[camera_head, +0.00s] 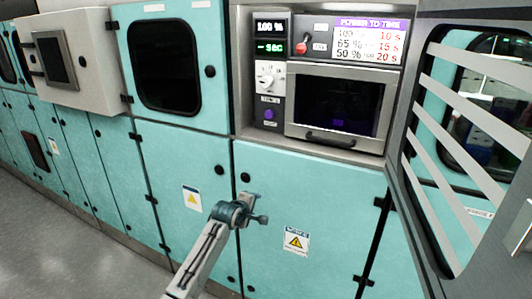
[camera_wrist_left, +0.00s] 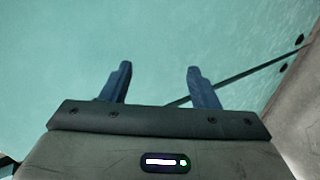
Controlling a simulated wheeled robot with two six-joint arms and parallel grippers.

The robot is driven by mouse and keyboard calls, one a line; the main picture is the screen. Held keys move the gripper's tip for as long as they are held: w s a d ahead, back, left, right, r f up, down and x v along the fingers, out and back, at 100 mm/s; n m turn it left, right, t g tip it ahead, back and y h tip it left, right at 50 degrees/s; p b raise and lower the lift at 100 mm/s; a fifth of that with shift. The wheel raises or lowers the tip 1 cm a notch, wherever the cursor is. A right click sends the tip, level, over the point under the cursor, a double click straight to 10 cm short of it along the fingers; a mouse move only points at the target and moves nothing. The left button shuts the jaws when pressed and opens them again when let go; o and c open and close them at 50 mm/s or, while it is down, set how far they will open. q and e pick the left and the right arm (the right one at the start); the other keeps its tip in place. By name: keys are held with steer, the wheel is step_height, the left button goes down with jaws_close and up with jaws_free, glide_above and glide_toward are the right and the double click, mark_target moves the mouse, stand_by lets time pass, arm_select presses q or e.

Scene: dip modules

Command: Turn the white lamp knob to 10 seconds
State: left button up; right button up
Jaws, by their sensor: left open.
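The white lamp knob (camera_head: 264,82) is on the narrow control panel left of the oven-like unit, below two small displays. The upper display (camera_head: 270,27) reads 100 %, and the lower display (camera_head: 270,47) shows "- SEC". My left gripper (camera_head: 258,208) is below the panel, in front of the teal lower cabinet doors, apart from the knob. In the left wrist view its two blue fingers (camera_wrist_left: 158,85) are spread with nothing between them. The knob is not in the wrist view. My right gripper is not in view.
A chart (camera_head: 368,40) headed "POWER TO TIME" pairs 100 % with 10 s. A red switch (camera_head: 302,40) and a purple button (camera_head: 268,115) are near the knob. The unit's door handle (camera_head: 330,138) sticks out. An open slatted door (camera_head: 455,150) stands at the right.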

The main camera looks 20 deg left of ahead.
arm_select(q)
step_height(320, 180, up, 22)
steer(key=w+n+t, duration=0.1)
steer(key=n+t, duration=0.2)
steer(key=n, duration=0.1)
steer(key=n+t+h, duration=0.1)
steer(key=n+t, duration=0.2)
steer(key=n, duration=0.3)
glide_toward(264, 83)
steer(key=w+p, duration=0.1)
steer(key=w, duration=0.3)
steer(key=w+p, duration=0.1)
steer(key=w, duration=0.4)
steer(key=shift+w+d+r, duration=0.15)
steer(key=shift+d+r, duration=0.05)
steer(key=shift+r, duration=0.05)
steer(key=shift+w+f, duration=0.15)
steer(key=shift+w, duration=0.7)
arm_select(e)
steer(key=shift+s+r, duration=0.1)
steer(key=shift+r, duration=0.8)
arm_select(q)
steer(key=c, duration=1)
steer(key=shift+o, duration=0.2)
